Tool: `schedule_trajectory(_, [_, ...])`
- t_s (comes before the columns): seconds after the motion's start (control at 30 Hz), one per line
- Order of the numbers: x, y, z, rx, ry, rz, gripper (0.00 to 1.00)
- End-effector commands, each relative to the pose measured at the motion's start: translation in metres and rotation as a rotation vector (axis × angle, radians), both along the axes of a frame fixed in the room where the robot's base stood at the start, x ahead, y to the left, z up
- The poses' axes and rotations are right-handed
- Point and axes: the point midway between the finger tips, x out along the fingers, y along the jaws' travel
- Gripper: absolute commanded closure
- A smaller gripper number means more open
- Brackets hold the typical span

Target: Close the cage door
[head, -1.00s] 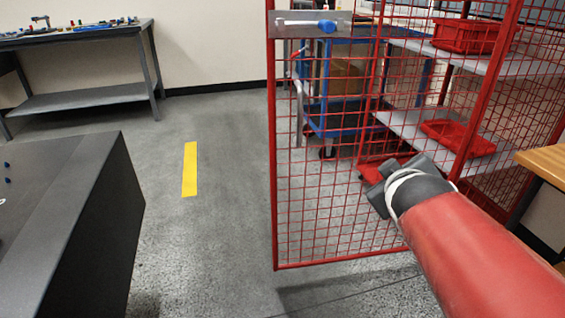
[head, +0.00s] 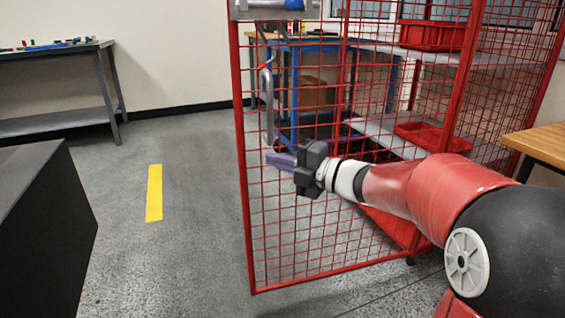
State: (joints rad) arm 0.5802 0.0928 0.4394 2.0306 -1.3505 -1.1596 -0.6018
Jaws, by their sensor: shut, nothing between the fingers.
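The red wire-mesh cage door (head: 275,230) stands swung open across the middle of the head view. Its free edge is the upright red post on the left. A grey latch plate (head: 262,10) with a blue-ended handle (head: 294,4) is at its top left, cut by the frame edge. My gripper (head: 279,161) is shut and empty, its purple-grey fingers pointing left. It is in front of the mesh, a little right of the free edge and below the latch plate. I cannot tell whether the fingers touch the mesh.
Inside the cage are shelves with red bins (head: 432,36). A blue cart (head: 290,95) shows through the mesh. A wooden-topped table (head: 545,143) is at right, a dark block (head: 40,215) at lower left, and a workbench (head: 60,118) at the back left. Floor with a yellow stripe (head: 154,192) is clear.

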Motion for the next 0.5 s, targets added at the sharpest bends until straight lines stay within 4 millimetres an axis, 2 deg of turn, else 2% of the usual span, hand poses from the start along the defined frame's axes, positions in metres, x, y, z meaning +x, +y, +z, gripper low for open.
schedule_trajectory(0.1, [0.016,0.023,-0.002,0.003,0.001,0.003,1.00])
schedule_trajectory(0.3, [0.040,0.055,-0.001,0.005,0.002,0.000,1.00])
schedule_trajectory(0.5, [0.067,0.057,0.000,0.003,0.001,-0.003,1.00])
